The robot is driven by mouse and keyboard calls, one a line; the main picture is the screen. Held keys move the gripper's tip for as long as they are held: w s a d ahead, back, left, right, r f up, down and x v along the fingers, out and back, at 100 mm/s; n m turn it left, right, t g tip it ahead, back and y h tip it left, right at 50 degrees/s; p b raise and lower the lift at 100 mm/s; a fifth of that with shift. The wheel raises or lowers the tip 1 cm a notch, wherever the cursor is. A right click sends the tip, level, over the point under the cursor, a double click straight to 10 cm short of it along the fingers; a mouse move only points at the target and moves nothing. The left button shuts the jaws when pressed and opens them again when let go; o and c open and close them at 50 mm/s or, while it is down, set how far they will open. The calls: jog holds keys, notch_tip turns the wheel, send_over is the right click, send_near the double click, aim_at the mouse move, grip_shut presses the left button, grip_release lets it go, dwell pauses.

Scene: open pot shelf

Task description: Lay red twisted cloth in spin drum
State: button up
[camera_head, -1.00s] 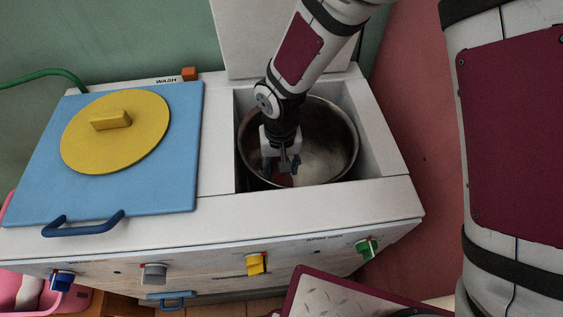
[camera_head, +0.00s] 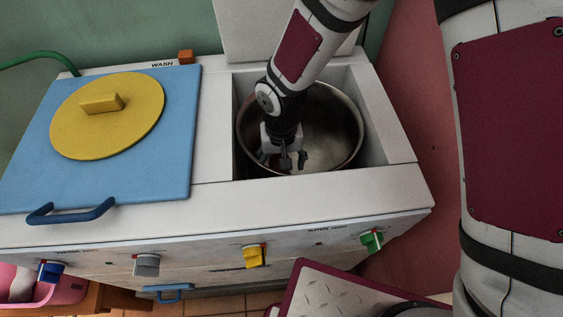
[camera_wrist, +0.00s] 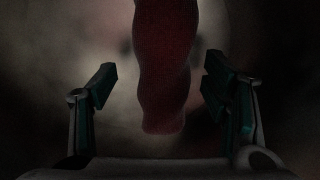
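The red twisted cloth (camera_wrist: 165,65) hangs or lies lengthwise between the two fingers in the wrist view, with dark gaps on both sides of it. My gripper (camera_wrist: 160,88) is open, its fingers apart and not touching the cloth. In the head view my gripper (camera_head: 284,160) points down inside the metal spin drum (camera_head: 345,130), near the drum's left front wall. The cloth is hardly visible in the head view, hidden behind the gripper and the drum's front edge. The wrist view is dark, so what the cloth rests on is hard to tell.
The raised spin lid (camera_head: 262,30) stands behind the drum. A blue wash lid (camera_head: 120,180) with a yellow disc (camera_head: 108,115) covers the left side. Knobs, such as the yellow one (camera_head: 254,256), line the front. A pink basin (camera_head: 60,290) sits at lower left.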

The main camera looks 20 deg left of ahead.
notch_tip(320, 180, up, 12)
dwell(0.7)
jog(key=shift+r, duration=0.1)
